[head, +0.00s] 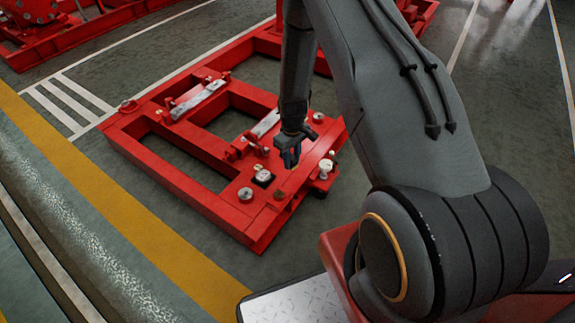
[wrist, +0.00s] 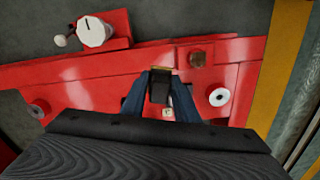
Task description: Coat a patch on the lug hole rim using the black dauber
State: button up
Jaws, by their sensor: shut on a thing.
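My gripper (head: 290,160) is over the near right end of the red frame in the head view. In the wrist view my gripper (wrist: 160,92) has its two dark blue fingers shut on a black block-like thing, which I take to be the black dauber (wrist: 160,90). Its tip points at the red frame, and I cannot tell whether it touches. I cannot tell for sure which fitting is the lug hole. A brownish round fitting (wrist: 197,58) lies just beyond the fingers, right of the dauber.
The red frame (head: 190,185) has open bays and pale round pads (head: 245,194). A black block with a pale top (head: 263,177) sits near my gripper. A white knob (head: 325,167) stands on the frame's right side. Open floor with a yellow stripe (head: 120,205) lies left.

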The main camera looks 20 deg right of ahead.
jog(key=shift+w+d+b, duration=0.35)
jog(key=shift+w+d, duration=0.35)
jog(key=shift+d, duration=0.3)
jog(key=shift+w+d+b, duration=0.35)
jog(key=shift+w+d, duration=0.35)
jog(key=shift+d, duration=0.25)
